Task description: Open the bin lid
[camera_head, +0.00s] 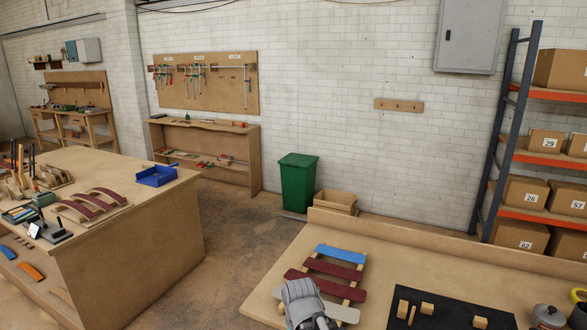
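The green bin (296,187) stands upright on the floor against the white brick wall, near the middle of the view. Its lid (299,161) looks closed on top. A grey rounded part of my own arm shows at the bottom centre, in front of the near bench and well apart from the bin. I cannot make out gripper fingers in this view.
Wooden boxes (336,201) stand right of the bin. The near bench (262,301) carries curved slats (341,254) and a black mat (450,309). A workbench (150,240) is at left, shelving (497,130) at right. Open floor (240,225) lies before the bin.

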